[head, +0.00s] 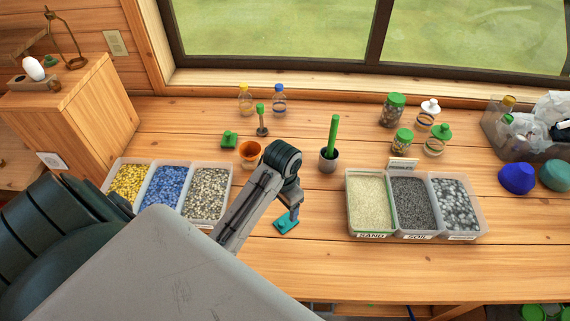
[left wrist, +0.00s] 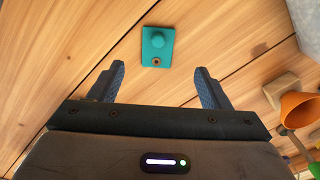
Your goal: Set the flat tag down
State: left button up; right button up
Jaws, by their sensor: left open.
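The flat tag (head: 286,223) is a small teal plate lying on the wooden table, in the middle front of the head view. In the left wrist view the flat tag (left wrist: 157,56) shows a round teal knob on top and a small hole near one end. My left gripper (head: 293,212) points down right at the tag. In the left wrist view its two blue fingers are spread wide, with nothing held between them, and the tag lies just beyond their tips. The exact gap is hard to tell. My right gripper does not show.
Left bins (head: 165,163) of yellow, blue and pale grains stand beside my arm. Bins of sand, soil and pebbles (head: 352,224) stand to the right. An orange pot (head: 250,149) and a grey cup (head: 328,164) stand behind my gripper.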

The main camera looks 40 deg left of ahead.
aim_at(285, 222)
pick_arm(q)
notch_tip(285, 222, down, 3)
jog(key=shift+w+f+p, duration=0.15)
jog(key=shift+p, duration=0.7)
jog(key=shift+f+p, duration=0.35)
jog(key=f, duration=0.1)
jog(key=f+p, duration=0.1)
jog(key=f, duration=0.1)
jog(key=shift+d+f, duration=0.25)
jog(key=shift+f, duration=0.45)
jog(key=c, duration=1.1)
